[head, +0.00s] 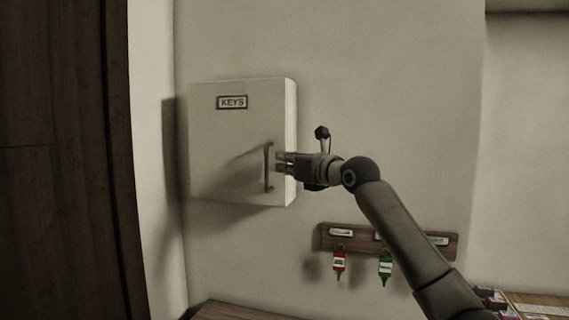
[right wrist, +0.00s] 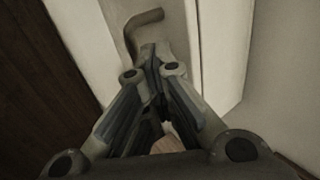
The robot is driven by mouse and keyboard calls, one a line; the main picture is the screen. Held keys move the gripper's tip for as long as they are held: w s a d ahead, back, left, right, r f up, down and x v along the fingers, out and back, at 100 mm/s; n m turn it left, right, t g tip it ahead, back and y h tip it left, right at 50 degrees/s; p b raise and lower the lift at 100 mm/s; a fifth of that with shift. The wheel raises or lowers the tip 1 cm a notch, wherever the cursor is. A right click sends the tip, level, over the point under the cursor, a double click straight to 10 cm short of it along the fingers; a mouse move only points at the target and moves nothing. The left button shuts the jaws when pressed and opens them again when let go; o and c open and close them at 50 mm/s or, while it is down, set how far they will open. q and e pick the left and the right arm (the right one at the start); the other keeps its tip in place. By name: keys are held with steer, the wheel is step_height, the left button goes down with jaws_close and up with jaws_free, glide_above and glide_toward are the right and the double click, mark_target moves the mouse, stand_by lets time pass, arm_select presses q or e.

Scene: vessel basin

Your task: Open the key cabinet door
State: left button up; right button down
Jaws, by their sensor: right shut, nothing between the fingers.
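The white key cabinet (head: 225,130) hangs on the wall, with a "KEYS" label (head: 232,102) on its front. Its door looks closed. A dark vertical bar handle (head: 268,167) sits near the door's right edge. My right gripper (head: 280,162) is at the handle's right side, its fingertips close to the bar. In the right wrist view the fingers (right wrist: 150,55) are together and empty, and the handle (right wrist: 140,27) shows just beyond the tips. I cannot tell whether they touch it. My left gripper is not in view.
Below right of the cabinet, a wooden key rack (head: 405,240) holds a red-tagged key (head: 339,262) and a green-tagged key (head: 385,264). A dark wooden panel (head: 65,160) stands at the left. A wooden surface (head: 245,311) lies below. The wall left of the rack is bare.

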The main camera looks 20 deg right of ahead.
steer(key=c, duration=2.2)
jaws_free()
steer(key=o, duration=0.4)
steer(key=shift+s, duration=0.1)
steer(key=v, duration=0.5)
steer(key=d+v, duration=0.1)
steer(key=v, duration=0.4)
steer(key=w+d+v, duration=0.1)
steer(key=v, duration=0.5)
steer(key=shift+s+d, duration=0.15)
steer(key=shift+d, duration=0.05)
